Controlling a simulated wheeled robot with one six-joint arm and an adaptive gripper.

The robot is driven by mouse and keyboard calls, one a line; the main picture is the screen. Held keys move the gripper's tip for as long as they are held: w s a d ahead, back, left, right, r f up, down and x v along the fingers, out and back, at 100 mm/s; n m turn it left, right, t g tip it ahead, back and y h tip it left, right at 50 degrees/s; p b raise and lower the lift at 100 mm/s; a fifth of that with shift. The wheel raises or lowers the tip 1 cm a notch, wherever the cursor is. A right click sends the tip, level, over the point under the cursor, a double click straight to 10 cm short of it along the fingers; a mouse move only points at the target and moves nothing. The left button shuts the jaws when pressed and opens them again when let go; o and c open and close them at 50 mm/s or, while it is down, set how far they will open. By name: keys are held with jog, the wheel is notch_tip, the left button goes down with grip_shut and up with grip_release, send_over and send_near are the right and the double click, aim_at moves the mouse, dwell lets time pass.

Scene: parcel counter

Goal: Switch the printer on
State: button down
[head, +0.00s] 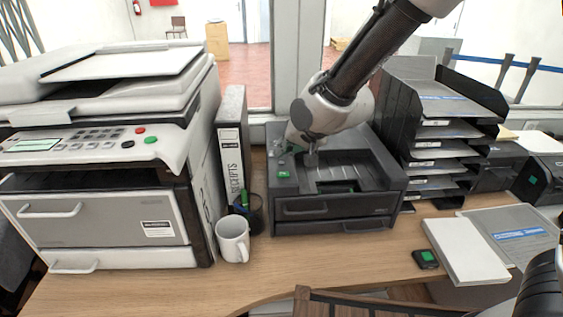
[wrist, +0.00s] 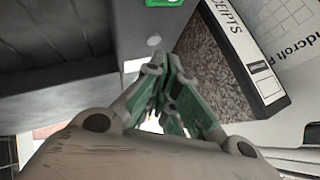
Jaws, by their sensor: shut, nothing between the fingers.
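The dark grey printer (head: 335,190) stands in the middle of the counter, with an open top tray and drawers in front. Its narrow left panel carries a small green square (head: 283,175), cut off at the top edge of the wrist view (wrist: 163,2). A pale round button (wrist: 153,41) sits just below that square in the wrist view. My gripper (head: 287,148) is over the back part of this left panel. Its fingers with green pads (wrist: 170,78) are shut and empty, with the tips close to the button. I cannot tell whether they touch it.
A large white copier (head: 100,150) stands at the left, with green and red buttons. A receipts binder (head: 232,150), a pen cup (head: 252,210) and a white mug (head: 233,240) stand between it and the printer. A black paper tray rack (head: 440,120) stands close on the right.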

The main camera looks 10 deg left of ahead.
jog(key=shift+f, duration=0.1)
dwell(0.4)
jog(key=shift+f, duration=0.35)
jog(key=shift+f, duration=0.2)
dwell(0.4)
jog(key=shift+r, duration=0.65)
